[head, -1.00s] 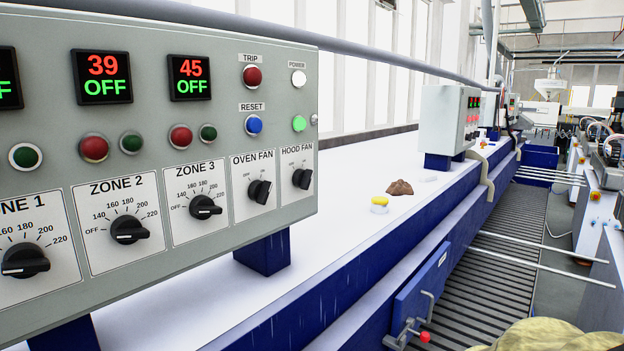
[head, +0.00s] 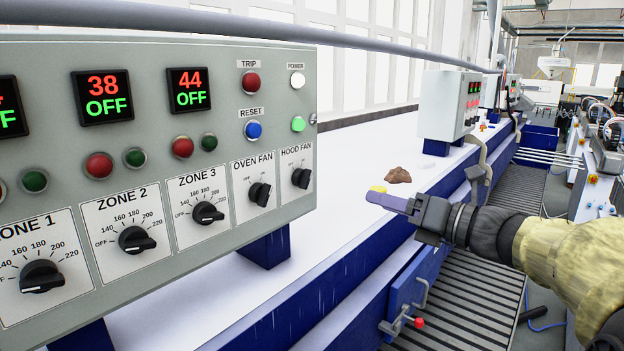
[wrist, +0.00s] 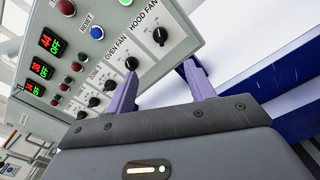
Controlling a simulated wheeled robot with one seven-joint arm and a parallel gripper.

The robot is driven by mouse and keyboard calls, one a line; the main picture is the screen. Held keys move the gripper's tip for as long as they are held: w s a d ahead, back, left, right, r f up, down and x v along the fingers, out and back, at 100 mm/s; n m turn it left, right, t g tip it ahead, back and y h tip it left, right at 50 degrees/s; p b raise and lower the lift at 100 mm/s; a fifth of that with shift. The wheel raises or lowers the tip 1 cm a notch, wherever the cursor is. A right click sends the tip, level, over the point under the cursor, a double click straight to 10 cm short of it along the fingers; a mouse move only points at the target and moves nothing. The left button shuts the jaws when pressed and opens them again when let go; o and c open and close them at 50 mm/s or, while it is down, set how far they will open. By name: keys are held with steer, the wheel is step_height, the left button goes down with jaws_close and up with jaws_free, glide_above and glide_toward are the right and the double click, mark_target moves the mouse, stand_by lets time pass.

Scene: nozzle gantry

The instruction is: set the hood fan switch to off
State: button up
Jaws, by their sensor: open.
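The hood fan switch (head: 301,178) is a black rotary knob on a white label at the right end of the grey control panel (head: 225,80). Its exact setting is too small to read. In the wrist view the same hood fan switch (wrist: 160,36) lies ahead of the fingers, with nothing between them. My gripper (head: 388,202) is to the right of the panel in the head view, apart from it, its purple fingers pointing left. In the wrist view my gripper (wrist: 160,73) has its two fingers spread and empty.
The oven fan knob (head: 260,194) is just left of the hood fan switch, with the zone 3 knob (head: 207,213) beyond. Trip (head: 251,82) and reset (head: 253,130) buttons sit above. A brown lump (head: 398,175) lies on the white surface behind my gripper.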

mark_target(309, 181)
steer(key=shift+w+a, duration=0.1)
steer(key=p+x, duration=0.6)
steer(key=x, duration=1.1)
steer(key=shift+w+a, duration=0.15)
steer(key=c, duration=1)
steer(key=shift+o, duration=0.2)
